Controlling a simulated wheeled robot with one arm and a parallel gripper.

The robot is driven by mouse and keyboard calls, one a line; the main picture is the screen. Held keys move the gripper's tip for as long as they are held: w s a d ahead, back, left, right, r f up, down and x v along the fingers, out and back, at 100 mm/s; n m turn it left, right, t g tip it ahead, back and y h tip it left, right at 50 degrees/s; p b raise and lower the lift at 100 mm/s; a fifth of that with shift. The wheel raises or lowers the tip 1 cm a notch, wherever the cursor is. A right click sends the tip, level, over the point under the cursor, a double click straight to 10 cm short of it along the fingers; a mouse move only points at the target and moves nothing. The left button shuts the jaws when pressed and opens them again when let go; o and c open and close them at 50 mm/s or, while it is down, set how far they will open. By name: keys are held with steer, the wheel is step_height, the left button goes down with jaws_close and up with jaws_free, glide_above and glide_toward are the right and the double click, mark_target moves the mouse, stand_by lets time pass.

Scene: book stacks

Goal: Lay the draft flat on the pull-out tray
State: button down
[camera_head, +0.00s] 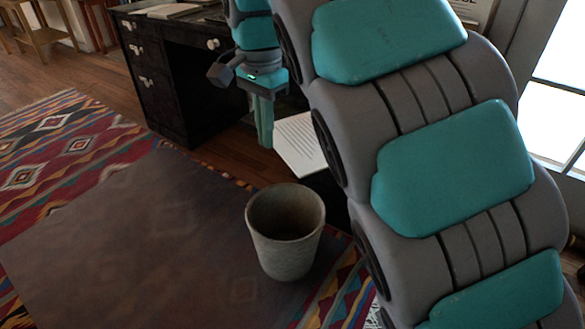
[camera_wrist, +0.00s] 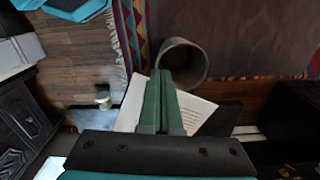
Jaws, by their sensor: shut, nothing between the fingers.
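The draft, a white printed sheet (camera_head: 300,145), appears to lie flat on a dark surface that looks like the pull-out tray (camera_head: 329,190). My arm hides the right part of both in the head view. The wrist view shows the sheet (camera_wrist: 198,112) under and beside my fingers, with a dark corner of the tray (camera_wrist: 229,117) to its right. My gripper (camera_head: 266,146) is shut and empty, fingers pointing down, just left of the sheet in the head view. In the wrist view the green fingers (camera_wrist: 162,74) are together and partly cover the sheet.
A grey pot (camera_head: 285,232) stands on the patterned rug (camera_head: 75,150) in front of the tray; it also shows in the wrist view (camera_wrist: 183,60). A black desk (camera_head: 185,85) with white knobs stands behind, papers (camera_head: 172,11) on top. A bright glazed door (camera_head: 560,90) is at right.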

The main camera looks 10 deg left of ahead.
mark_target(289, 161)
steer(key=w+d+f, duration=0.2)
steer(key=w+f, duration=0.1)
steer(key=f, duration=0.6)
steer(key=shift+w+f, duration=0.3)
steer(key=shift+f, duration=0.1)
steer(key=shift+w+d+p, duration=0.2)
steer(key=shift+w+d, duration=0.1)
steer(key=shift+w, duration=0.2)
steer(key=shift+w+d+p, duration=0.2)
steer(key=shift+w+d, duration=0.05)
steer(key=shift+w, duration=0.25)
